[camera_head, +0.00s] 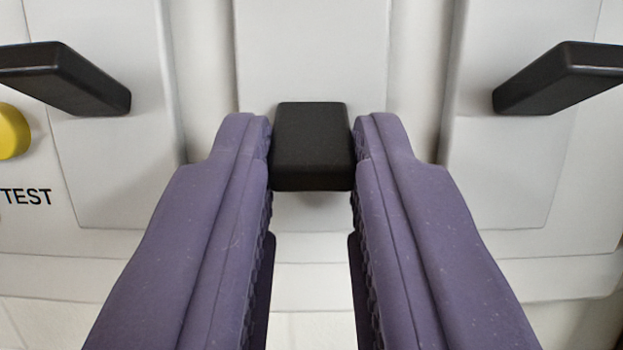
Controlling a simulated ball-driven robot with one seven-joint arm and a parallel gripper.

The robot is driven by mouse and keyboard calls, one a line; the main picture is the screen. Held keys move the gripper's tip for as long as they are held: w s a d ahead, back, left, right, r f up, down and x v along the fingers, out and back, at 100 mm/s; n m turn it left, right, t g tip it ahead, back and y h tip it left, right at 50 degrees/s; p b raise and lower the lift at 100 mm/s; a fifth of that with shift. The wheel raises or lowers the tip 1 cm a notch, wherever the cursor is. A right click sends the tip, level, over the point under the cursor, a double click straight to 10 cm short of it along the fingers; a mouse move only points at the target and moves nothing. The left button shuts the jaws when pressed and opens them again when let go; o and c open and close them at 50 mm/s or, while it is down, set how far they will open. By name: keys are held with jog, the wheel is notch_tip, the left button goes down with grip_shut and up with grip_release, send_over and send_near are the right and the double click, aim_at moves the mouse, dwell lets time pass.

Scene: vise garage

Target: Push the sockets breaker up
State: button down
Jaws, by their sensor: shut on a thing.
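A black breaker lever (312,147) sticks out from a white breaker module (312,50) in the middle of the head camera view. No label shows on this module, so I cannot read whether it is the sockets breaker. My gripper (312,150) has two purple fingers, one on each side of the lever. The fingers are shut on the lever, with their tips touching its left and right sides. The lower part of the module is partly hidden by the lever and fingers.
Another black lever (70,78) stands close on the left, and one (560,77) on the right. A yellow button (13,131) with the word TEST below it is at the far left. White wall (318,330) shows below the panel.

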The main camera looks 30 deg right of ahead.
aim_at(309, 104)
notch_tip(309, 104, up, 2)
jog(key=g+p, duration=0.1)
jog(key=p, duration=0.2)
jog(key=g+y+p, duration=0.1)
jog(key=p, duration=0.2)
jog(key=shift+s+a+r+y, duration=0.1)
jog(key=shift+s+r+y, duration=0.05)
jog(key=shift+y, duration=0.15)
jog(key=r+g+y+p, duration=0.2)
jog(key=g+p, duration=0.1)
jog(key=p, duration=0.7)
jog(key=shift+p, duration=0.35)
jog(key=g+y+p, duration=0.1)
jog(key=p, duration=0.5)
jog(key=shift+r+g, duration=0.1)
jog(key=shift+g, duration=0.3)
jog(key=p, duration=0.1)
jog(key=g+y+p, duration=0.1)
jog(key=p, duration=0.1)
jog(key=shift+w+g, duration=0.2)
jog(key=shift+g, duration=0.1)
jog(key=shift+p, duration=0.3)
jog(key=c, duration=1)
grip_release()
jog(key=shift+w, duration=0.1)
jog(key=shift+o, duration=0.2)
